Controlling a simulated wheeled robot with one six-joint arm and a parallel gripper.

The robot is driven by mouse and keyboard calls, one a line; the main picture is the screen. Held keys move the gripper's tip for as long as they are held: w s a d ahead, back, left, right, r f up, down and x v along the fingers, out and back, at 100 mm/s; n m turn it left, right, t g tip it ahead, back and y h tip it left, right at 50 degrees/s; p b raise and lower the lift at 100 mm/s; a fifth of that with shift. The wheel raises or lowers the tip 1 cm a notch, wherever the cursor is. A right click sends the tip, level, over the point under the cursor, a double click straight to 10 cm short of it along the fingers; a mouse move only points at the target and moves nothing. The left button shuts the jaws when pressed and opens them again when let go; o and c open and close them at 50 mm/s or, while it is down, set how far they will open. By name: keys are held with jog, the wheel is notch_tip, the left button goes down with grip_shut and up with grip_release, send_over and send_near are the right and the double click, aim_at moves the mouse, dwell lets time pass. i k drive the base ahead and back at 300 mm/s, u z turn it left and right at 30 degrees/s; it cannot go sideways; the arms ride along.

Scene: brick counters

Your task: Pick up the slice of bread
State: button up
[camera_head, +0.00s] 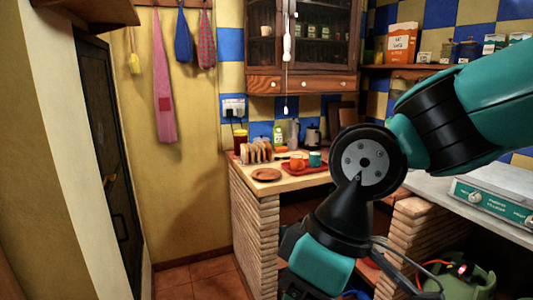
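Several slices of bread (257,152) stand upright in a row, seemingly in a rack, on the wooden counter (247,186) near the back wall. A round brown plate (266,175) lies on the counter in front of them and looks empty. My arm fills the right half of the view, with its dark joint in front of the counter's right part. My gripper's fingertips do not show, so I cannot see whether they are open or shut. No contact between my arm and the bread shows.
Right of the bread is a red tray (303,169) with an orange item (297,161) and a teal cup (315,159). Bottles stand behind. A glass-door cabinet (305,40) hangs above. A gas stove (497,197) stands right. Tiled floor (205,280) is clear at lower left.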

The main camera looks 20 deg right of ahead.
aim_at(268, 145)
jog(key=z, duration=1.15)
jog(key=k, duration=0.3)
jog(key=z, duration=0.35)
jog(key=i, duration=1.85)
jog(key=u, duration=1.4)
jog(key=i, duration=1.45)
jog(key=u, duration=0.65)
